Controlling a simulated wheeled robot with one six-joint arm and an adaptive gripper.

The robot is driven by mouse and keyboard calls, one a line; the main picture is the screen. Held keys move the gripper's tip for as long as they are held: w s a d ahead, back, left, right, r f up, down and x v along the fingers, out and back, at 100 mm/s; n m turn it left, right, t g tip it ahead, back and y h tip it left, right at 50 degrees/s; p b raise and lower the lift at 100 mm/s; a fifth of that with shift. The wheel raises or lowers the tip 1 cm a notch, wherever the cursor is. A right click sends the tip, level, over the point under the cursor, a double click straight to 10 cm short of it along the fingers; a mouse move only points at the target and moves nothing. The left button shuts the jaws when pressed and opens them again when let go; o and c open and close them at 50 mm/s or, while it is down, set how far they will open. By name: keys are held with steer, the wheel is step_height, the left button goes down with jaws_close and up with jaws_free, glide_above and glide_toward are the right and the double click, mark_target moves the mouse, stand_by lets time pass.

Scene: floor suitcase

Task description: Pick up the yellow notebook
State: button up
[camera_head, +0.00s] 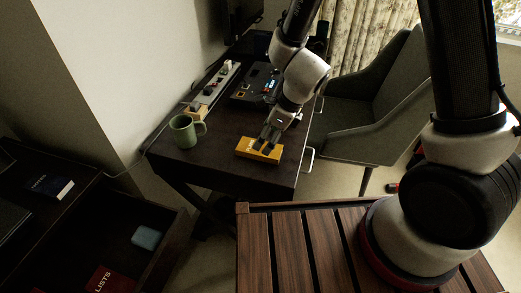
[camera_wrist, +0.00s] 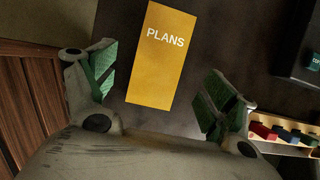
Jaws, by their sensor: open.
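The yellow notebook (camera_head: 258,151) lies on the dark desk (camera_head: 222,151) near its front edge. In the wrist view the notebook (camera_wrist: 160,70) shows its cover with the word "PLANS", and its near end lies between my finger pads as seen from the camera. My gripper (camera_head: 267,143) is over the notebook in the head view, and its fingers hide part of the cover. In the wrist view my gripper (camera_wrist: 157,92) is open, with green pads spread on both sides of the notebook and apart from it. I cannot tell how high the fingertips are above the desk.
A green mug (camera_head: 184,132) stands left of the notebook. A power strip (camera_head: 213,88) and a dark device (camera_head: 258,84) lie farther back. A grey chair (camera_head: 375,110) stands right of the desk. An open drawer (camera_head: 165,250) holds a blue item (camera_head: 146,237) and a red book (camera_head: 108,281).

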mark_target(244, 149)
steer(key=x, duration=0.5)
steer(key=shift+f, duration=0.1)
steer(key=c, duration=1.2)
